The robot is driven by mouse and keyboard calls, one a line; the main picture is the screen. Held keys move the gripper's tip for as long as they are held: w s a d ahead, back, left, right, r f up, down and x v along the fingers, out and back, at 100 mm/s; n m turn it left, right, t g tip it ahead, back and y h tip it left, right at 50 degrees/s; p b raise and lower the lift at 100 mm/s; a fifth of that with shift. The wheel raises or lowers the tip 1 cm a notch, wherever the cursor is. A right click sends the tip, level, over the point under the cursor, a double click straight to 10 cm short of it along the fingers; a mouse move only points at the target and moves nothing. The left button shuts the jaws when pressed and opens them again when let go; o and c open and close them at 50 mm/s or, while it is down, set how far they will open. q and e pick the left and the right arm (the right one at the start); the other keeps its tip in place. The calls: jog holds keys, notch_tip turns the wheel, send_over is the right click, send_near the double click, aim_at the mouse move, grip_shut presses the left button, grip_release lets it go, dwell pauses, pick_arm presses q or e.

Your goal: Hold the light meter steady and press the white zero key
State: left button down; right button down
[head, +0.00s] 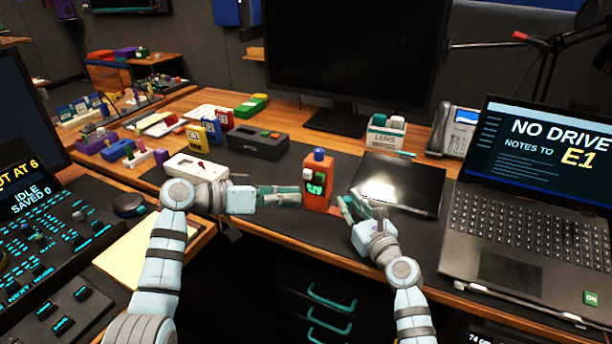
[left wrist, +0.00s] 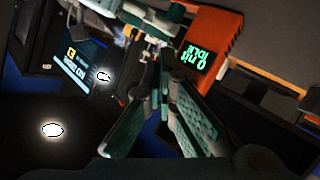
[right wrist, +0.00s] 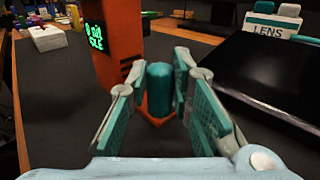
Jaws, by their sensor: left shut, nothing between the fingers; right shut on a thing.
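The light meter (head: 319,165) is an orange upright box with a blue top and a lit green display, standing on the dark desk mat. It also shows in the left wrist view (left wrist: 224,38) and the right wrist view (right wrist: 110,65).
A black tablet-like panel (head: 400,184) lies right of the meter, before a laptop (head: 535,200). A grey box with buttons (head: 257,143) and a white switch box (head: 190,165) stand left. A monitor (head: 350,50) is behind. The mat in front of the meter is narrow.

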pick_arm(q)
jog(key=shift+w+d, duration=0.35)
jog(key=shift+w, duration=0.45)
jog(key=shift+w+d, duration=0.3)
jog(key=shift+w, duration=0.5)
jog(key=shift+w+d, duration=0.15)
jog(key=shift+w, duration=0.2)
jog(key=shift+w+d, duration=0.2)
jog(key=shift+w, duration=0.25)
dwell(0.7)
dwell(0.3)
jog(key=shift+s+a, duration=0.35)
jog(key=shift+s, duration=0.5)
jog(key=s, duration=0.1)
jog(key=s+a, duration=0.1)
jog(key=s, duration=0.2)
jog(key=shift+s+a, duration=0.35)
jog(key=shift+a, duration=0.05)
